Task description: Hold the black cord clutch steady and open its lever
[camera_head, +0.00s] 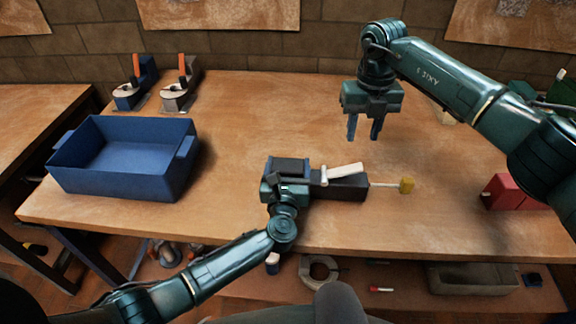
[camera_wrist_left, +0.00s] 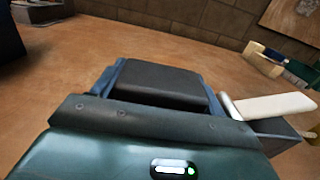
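The black cord clutch (camera_head: 346,188) lies on the workbench in the head view. Its cream lever (camera_head: 343,174) lies over the top at a slight angle to the body; how far it is open is hard to tell. A pale cord with a yellow end piece (camera_head: 406,185) sticks out to the right. My left gripper (camera_head: 291,168) is around the clutch's left end. In the left wrist view its blue fingers flank the black body (camera_wrist_left: 160,84), and the lever (camera_wrist_left: 274,106) shows at right. My right gripper (camera_head: 364,127) is open and empty, fingers down, above and behind the clutch.
A blue bin (camera_head: 122,188) stands on the left of the bench. Two devices with orange levers (camera_head: 128,90) (camera_head: 180,90) stand behind it. A red block (camera_head: 512,191) is at the right, partly behind my right arm. The bench around the clutch is clear.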

